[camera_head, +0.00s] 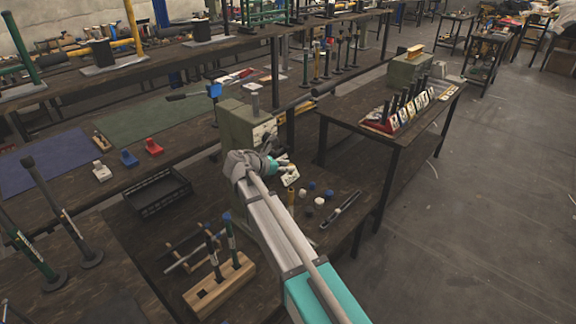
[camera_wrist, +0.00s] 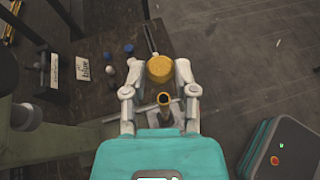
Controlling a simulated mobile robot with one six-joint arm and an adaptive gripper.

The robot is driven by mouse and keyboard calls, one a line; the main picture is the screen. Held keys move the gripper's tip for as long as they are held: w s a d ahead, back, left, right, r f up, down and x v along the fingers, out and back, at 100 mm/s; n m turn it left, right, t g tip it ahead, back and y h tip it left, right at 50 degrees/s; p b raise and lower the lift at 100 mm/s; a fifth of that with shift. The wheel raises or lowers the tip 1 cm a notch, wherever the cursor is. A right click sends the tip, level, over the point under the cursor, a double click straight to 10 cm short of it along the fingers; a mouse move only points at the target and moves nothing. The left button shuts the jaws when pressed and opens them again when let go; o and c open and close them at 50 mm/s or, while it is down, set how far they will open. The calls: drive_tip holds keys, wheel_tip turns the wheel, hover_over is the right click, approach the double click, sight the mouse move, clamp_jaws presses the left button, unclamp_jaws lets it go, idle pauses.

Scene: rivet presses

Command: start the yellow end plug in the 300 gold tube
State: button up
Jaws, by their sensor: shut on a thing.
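My gripper (camera_wrist: 158,68) is shut on the yellow end plug (camera_wrist: 160,69), which sits between its fingertips in the wrist view. A gold tube (camera_wrist: 165,99) shows just below the plug in that view, its dark open mouth facing the camera. The plug and the tube mouth appear apart in the picture; the height between them is not clear. In the head view my gripper (camera_head: 279,164) is over the table beside the grey-green press (camera_head: 243,128).
Several blue and white caps (camera_head: 311,185) lie on the dark table by a long dark tool (camera_head: 341,209). A wooden rack (camera_head: 219,286) with upright tools stands nearer the camera. A black crate (camera_head: 158,191) is left. Label cards (camera_wrist: 82,68) stand left in the wrist view.

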drive_tip(key=shift+f+b, duration=2.85)
drive_tip(key=shift+f, duration=0.05)
drive_tip(key=shift+f+b, duration=1.2)
idle(0.5)
drive_tip(key=o, duration=0.8)
drive_tip(key=shift+r, duration=0.25)
wheel_tip(320, 180, up, 8)
drive_tip(key=p, duration=0.8)
drive_tip(key=shift+f, duration=0.15)
drive_tip(key=shift+d, duration=0.1)
idle(0.5)
